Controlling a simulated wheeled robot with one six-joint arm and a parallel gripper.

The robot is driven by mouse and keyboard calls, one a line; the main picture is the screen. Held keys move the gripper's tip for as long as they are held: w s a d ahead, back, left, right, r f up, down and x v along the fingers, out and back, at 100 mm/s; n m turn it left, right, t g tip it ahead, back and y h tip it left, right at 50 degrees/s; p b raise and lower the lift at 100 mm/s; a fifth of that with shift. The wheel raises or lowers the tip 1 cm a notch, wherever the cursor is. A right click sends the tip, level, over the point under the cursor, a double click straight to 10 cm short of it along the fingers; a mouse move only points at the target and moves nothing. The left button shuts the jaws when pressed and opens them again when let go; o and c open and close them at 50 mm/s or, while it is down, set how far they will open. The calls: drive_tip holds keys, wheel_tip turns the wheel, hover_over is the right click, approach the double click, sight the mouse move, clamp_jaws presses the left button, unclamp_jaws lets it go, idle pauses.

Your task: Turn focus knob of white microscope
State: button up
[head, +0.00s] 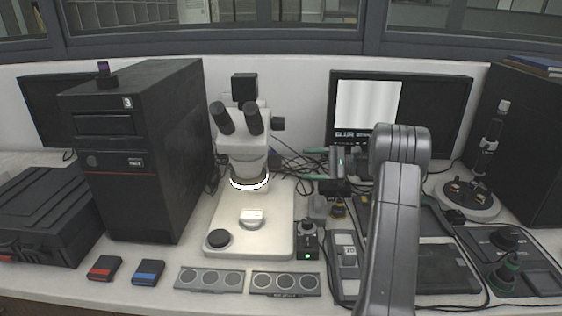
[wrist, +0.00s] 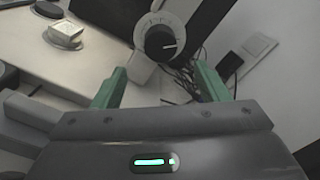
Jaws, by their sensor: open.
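The white microscope (head: 245,145) stands on its pale base, with a lit ring under its head. Its dark focus knob (head: 278,123) sticks out on the right side. In the wrist view the focus knob (wrist: 160,43) has a dark round face, a light rim and a white pointer line aimed right. My gripper (head: 310,164) is to the right of the microscope and lower than the knob, its green fingers pointing left. In the wrist view my gripper (wrist: 159,70) is open and empty. The knob appears beyond the fingertips, roughly centred between them, with no visible contact.
A black computer tower (head: 145,150) stands left of the microscope. A monitor (head: 445,105) and loose cables (head: 290,160) are behind my arm. A small control box (head: 307,240) sits right of the microscope base (head: 275,240). Two three-hole holders (head: 285,283) lie in front.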

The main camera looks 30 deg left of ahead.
sight(275, 162)
drive_tip(key=x, duration=0.9)
drive_tip(key=shift+s+a+p, duration=0.15)
drive_tip(key=shift+a+p, duration=0.15)
drive_tip(key=shift+p, duration=0.05)
drive_tip(key=shift+c, duration=0.5)
drive_tip(key=c, duration=0.9)
drive_tip(key=shift+f+n+b, duration=0.15)
drive_tip(key=shift+n+b, duration=0.25)
drive_tip(key=shift+b, duration=0.15)
